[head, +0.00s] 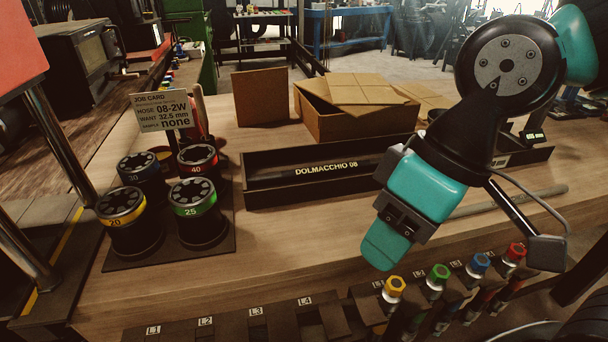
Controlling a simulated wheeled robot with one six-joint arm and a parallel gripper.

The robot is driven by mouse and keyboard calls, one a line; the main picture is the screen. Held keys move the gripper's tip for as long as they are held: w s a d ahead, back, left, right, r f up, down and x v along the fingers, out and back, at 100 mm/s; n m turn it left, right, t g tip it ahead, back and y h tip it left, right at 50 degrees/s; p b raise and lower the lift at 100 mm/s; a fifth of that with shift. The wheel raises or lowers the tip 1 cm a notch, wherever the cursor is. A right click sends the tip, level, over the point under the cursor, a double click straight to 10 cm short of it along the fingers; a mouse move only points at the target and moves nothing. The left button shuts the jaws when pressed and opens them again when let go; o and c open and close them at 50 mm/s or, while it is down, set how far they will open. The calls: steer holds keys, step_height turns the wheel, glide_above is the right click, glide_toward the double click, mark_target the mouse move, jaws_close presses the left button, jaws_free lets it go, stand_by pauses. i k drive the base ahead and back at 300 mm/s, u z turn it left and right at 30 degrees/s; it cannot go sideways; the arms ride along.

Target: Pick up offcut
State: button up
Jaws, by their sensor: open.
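No piece is clearly recognisable as the offcut. A long dark tube-like shape (318,162) lies in the black tray (262,199) marked DOLMACCHIO 08, in the middle of the bench; I cannot tell whether it is the offcut. My gripper (386,250) is open, with its teal fingers pointing down over the bench's front edge, right of and nearer than the tray. No object shows between the fingers. My arm hides part of the bench at right.
Black die sets (131,238) with coloured rings stand on a dark mat at left, by a job card (163,112). An open cardboard box (350,122) stands behind the tray. A grey rod (525,196) lies at right. Coloured hose fittings (438,275) line the front rack. Bare wood lies before the tray.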

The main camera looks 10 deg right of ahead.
mark_target(345, 168)
steer(key=u, duration=0.45)
steer(key=k, duration=1.15)
steer(key=u, duration=1.35)
steer(key=i, duration=1.1)
steer(key=z, duration=0.45)
steer(key=i, duration=0.5)
steer(key=z, duration=0.95)
steer(key=i, duration=0.4)
steer(key=z, duration=0.45)
